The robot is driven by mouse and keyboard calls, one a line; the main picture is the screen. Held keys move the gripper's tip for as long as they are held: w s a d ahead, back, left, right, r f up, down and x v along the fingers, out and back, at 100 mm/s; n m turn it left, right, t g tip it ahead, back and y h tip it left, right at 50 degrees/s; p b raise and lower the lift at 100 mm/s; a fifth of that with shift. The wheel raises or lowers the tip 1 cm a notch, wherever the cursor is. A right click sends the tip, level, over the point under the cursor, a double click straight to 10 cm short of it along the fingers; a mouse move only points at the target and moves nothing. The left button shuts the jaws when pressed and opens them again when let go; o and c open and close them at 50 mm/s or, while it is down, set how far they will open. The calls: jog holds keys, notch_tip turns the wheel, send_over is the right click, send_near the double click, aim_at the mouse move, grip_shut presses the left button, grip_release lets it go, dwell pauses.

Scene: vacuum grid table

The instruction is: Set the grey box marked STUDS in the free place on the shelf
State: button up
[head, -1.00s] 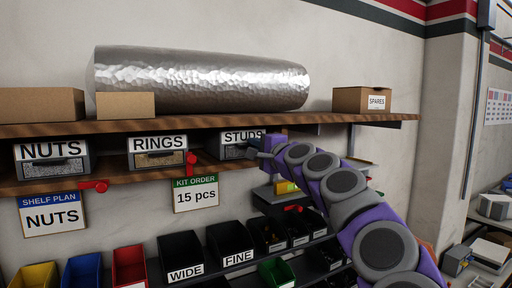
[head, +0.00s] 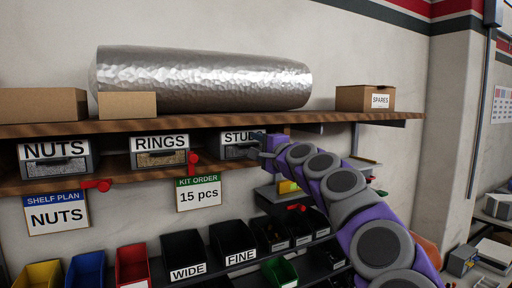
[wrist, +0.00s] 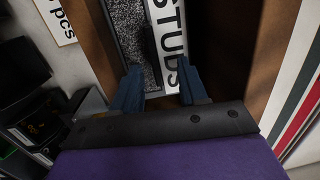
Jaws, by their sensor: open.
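The grey box marked STUDS (head: 236,151) stands on the lower shelf board (head: 120,178), right of the RINGS box, under the upper board. Its right end is hidden behind my gripper in the head view. In the wrist view the STUDS box (wrist: 172,38) shows its white label and dark speckled window, turned sideways. My gripper (wrist: 158,90) is open at the front of the box, its two blue fingers spread apart over the label area. I cannot tell whether the fingers touch the box. In the head view my gripper (head: 264,150) is small and partly hidden.
The NUTS box (head: 57,158) and RINGS box (head: 160,151) stand to the left, with red clips (head: 97,185) at the shelf edge. A silver roll (head: 200,78) and cardboard boxes lie above. Bins (head: 184,255) stand below. A dark space (wrist: 222,45) shows beside the STUDS box.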

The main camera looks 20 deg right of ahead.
jog(key=s+d+f+b, duration=0.1)
jog(key=s+d+b, duration=0.1)
jog(key=s, duration=1.5)
jog(key=shift+d+f, duration=0.2)
jog(key=shift+f, duration=0.1)
